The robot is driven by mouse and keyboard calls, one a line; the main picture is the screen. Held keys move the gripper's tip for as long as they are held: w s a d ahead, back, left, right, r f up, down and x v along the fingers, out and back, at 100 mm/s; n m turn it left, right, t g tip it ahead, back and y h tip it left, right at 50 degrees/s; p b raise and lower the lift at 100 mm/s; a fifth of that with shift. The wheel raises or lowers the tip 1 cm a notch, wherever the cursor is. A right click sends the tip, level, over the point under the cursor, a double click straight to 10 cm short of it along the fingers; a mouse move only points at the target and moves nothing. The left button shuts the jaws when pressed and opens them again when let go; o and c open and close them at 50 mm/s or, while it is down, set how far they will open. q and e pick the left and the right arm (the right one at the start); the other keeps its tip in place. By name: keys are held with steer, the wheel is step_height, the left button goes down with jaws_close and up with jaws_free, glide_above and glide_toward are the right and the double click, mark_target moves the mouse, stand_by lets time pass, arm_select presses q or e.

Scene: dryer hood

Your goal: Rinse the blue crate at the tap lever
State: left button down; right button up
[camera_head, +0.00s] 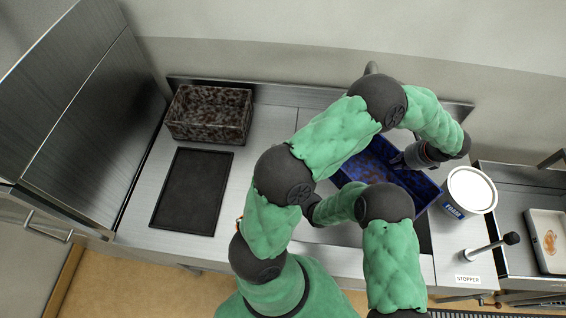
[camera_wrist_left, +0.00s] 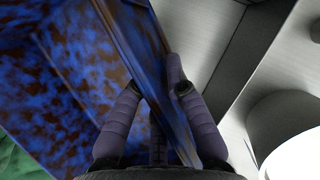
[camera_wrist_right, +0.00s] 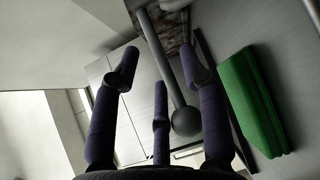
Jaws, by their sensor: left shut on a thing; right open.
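The blue crate (camera_head: 378,160), mottled with brown stains, is at the sink area right of centre in the head view, partly behind my arms. My left gripper (camera_head: 402,162) is shut on its right-hand wall; the left wrist view shows the fingers astride the crate wall (camera_wrist_left: 135,50). I cannot tell whether the crate touches the basin floor. A grey lever with a ball end (camera_wrist_right: 185,120), apparently the tap lever, shows in the right wrist view between the spread fingers of my right gripper (camera_wrist_right: 160,85), which is open. In the head view my left arm hides that lever.
A brown-stained crate (camera_head: 208,112) and a black tray (camera_head: 192,190) lie left, beside a steel hood (camera_head: 70,100). A white tub (camera_head: 470,190) and a stopper lever (camera_head: 490,247) stand right. A green block (camera_wrist_right: 252,105) shows in the right wrist view.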

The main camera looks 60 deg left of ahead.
steer(key=shift+a+f, duration=0.15)
steer(key=shift+a, duration=1)
jaws_close()
steer(key=shift+w+d+n+g+h, duration=0.15)
steer(key=shift+w+d+n+g, duration=0.1)
steer(key=shift+n+g, duration=0.4)
steer(key=shift+w+d+n+g+h, duration=0.2)
steer(key=shift+n+g, duration=0.25)
steer(key=shift+g, duration=0.4)
